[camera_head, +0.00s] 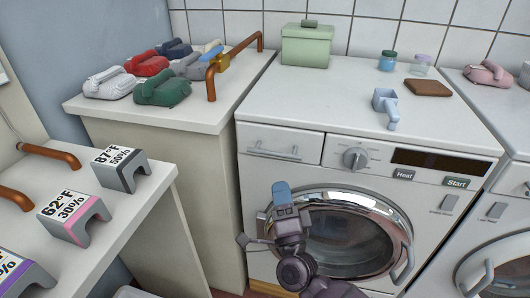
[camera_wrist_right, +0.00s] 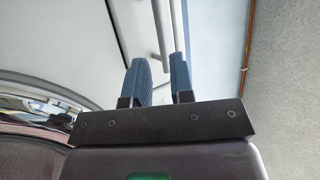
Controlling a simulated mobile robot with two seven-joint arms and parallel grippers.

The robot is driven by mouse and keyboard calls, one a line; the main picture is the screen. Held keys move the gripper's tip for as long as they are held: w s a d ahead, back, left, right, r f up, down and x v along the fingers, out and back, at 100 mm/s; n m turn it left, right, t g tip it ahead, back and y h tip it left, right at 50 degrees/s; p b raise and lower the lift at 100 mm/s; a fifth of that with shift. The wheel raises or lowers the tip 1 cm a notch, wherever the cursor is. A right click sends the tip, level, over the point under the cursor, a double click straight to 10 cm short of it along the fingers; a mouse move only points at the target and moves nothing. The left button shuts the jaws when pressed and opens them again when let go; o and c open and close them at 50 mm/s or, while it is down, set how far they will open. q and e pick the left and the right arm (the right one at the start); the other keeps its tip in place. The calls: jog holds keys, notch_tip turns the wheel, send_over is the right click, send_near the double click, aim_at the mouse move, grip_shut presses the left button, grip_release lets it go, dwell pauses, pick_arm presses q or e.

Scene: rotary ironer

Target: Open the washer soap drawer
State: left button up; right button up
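The washer (camera_head: 350,120) is white, with a round glass door in front. Its soap drawer (camera_head: 306,147) is at the upper left of the front panel and looks shut, flush with the panel. A horizontal bar handle (camera_head: 273,154) crosses the drawer front. My right gripper (camera_head: 282,190) is below the handle, in front of the washer door, and points up. In the right wrist view its two blue fingers (camera_wrist_right: 159,80) are apart with nothing between their pads. A pale bar (camera_wrist_right: 160,30), apparently the handle, lies just beyond the fingertips. My left gripper is not in view.
A green box (camera_head: 306,48), jars (camera_head: 388,61), a blue scoop (camera_head: 386,105) and a brown block (camera_head: 428,88) sit on the washer top. Folded cloths (camera_head: 160,88) lie on the left counter. A second washer (camera_head: 505,240) stands at right.

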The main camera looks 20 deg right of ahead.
aim_at(273, 154)
jog(key=x, duration=0.9)
jog(key=shift+w, duration=0.25)
grip_shut()
